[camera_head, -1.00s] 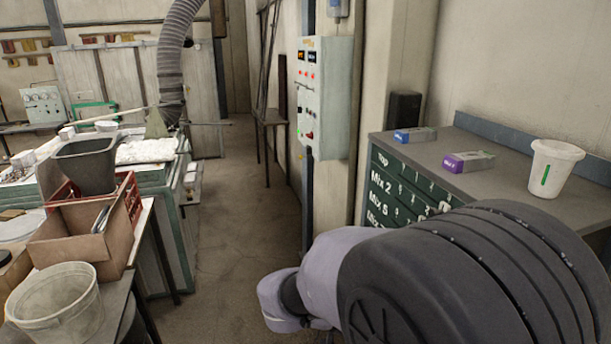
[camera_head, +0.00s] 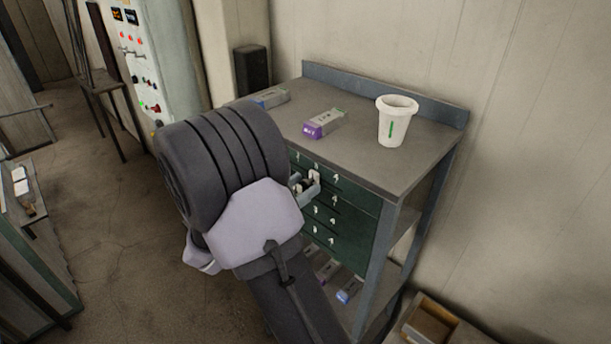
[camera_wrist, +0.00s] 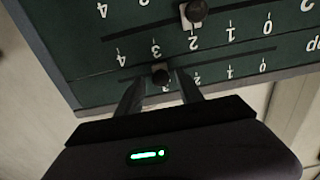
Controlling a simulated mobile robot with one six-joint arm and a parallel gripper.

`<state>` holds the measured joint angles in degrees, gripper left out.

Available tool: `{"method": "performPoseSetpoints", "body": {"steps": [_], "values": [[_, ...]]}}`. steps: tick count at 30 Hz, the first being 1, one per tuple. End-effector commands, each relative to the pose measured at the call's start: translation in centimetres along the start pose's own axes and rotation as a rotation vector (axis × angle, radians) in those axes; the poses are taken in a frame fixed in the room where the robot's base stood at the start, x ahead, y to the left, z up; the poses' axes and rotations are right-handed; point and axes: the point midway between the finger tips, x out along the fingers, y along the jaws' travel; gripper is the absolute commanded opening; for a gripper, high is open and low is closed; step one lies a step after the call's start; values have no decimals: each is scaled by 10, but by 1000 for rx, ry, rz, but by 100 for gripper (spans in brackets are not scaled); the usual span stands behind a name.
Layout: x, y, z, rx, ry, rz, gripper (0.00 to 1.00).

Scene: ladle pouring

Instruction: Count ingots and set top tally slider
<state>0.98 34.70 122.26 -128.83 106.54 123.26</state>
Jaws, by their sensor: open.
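The green tally board (camera_head: 352,210) is on the front of a grey bench, with several rows of slots, numbers and pale slider pointers. In the wrist view the board (camera_wrist: 85,40) appears upside down, so the row marked "top" lies lowest. Its dark round slider knob (camera_wrist: 160,74) sits near the 3. My gripper (camera_wrist: 158,84) is open with one finger on each side of this knob; I cannot tell whether they touch it. Another slider (camera_wrist: 195,12) shows near the 2 of the adjoining row. In the head view my gripper (camera_head: 305,186) is at the board, partly hidden by my arm.
A purple-ended grey ingot (camera_head: 322,124), a blue-ended one (camera_head: 270,98) and a white cup (camera_head: 395,122) stand on the bench top (camera_head: 385,165). Several coloured-end ingots (camera_head: 348,290) lie on the lower shelf. An open box (camera_head: 430,325) is at lower right.

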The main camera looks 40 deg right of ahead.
Motion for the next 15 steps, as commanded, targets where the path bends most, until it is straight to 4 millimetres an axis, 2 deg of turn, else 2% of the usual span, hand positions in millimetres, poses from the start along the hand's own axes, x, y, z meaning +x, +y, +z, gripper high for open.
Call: {"method": "performPoseSetpoints", "body": {"steps": [3,6,14,15], "values": [[13,0,-1,-1,0,0,44],[18,0,0,-1,0,0,44],[19,0,1,0,0,-1,44],[19,0,1,-1,0,-1,36]]}}
